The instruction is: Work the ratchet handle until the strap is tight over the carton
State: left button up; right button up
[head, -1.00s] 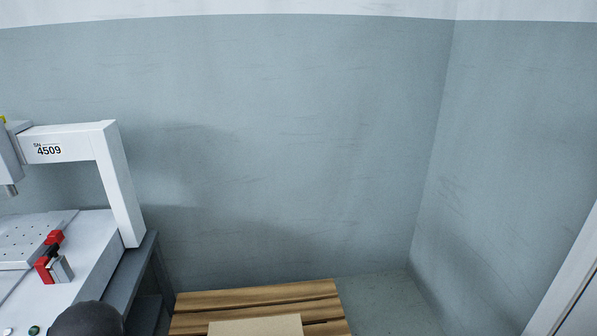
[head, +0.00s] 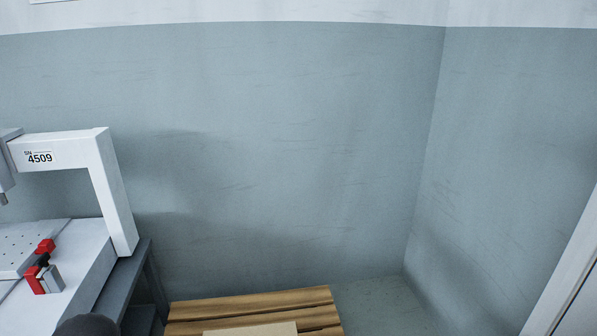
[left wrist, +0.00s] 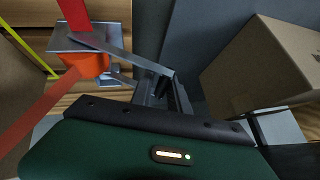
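The ratchet (left wrist: 88,64), orange with grey metal plates, shows at the upper left of the left wrist view. A red strap (left wrist: 75,14) runs into it from the top, and another red length leaves towards the lower left. Its long metal handle (left wrist: 125,60) slants right to the fingers of my left gripper (left wrist: 165,90). Those fingers are at the handle's end, but their grip is unclear. In the head view a carton (head: 250,331) shows only its top edge on slatted wood; no strap is visible there. My right gripper is out of view.
A brown cardboard box (left wrist: 268,62) is at the right of the left wrist view. A white gantry machine (head: 118,190) with a red clamp (head: 40,268) stands on a bench at left. The wooden pallet (head: 305,297) is at the bottom. Floor is bare to its right.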

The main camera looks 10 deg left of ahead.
pick_arm(q)
jog(key=shift+w+d+r+p, duration=0.1)
jog(key=shift+r+p, duration=0.2)
jog(key=shift+r, duration=0.35)
jog(key=shift+f, duration=0.1)
pick_arm(e)
jog(key=shift+r, duration=0.7)
pick_arm(q)
jog(key=d+r+p, duration=0.2)
jog(key=shift+w+h+p, duration=0.3)
pick_arm(e)
jog(key=v, duration=0.2)
jog(key=shift+w+r, duration=0.15)
jog(key=shift+r, duration=0.25)
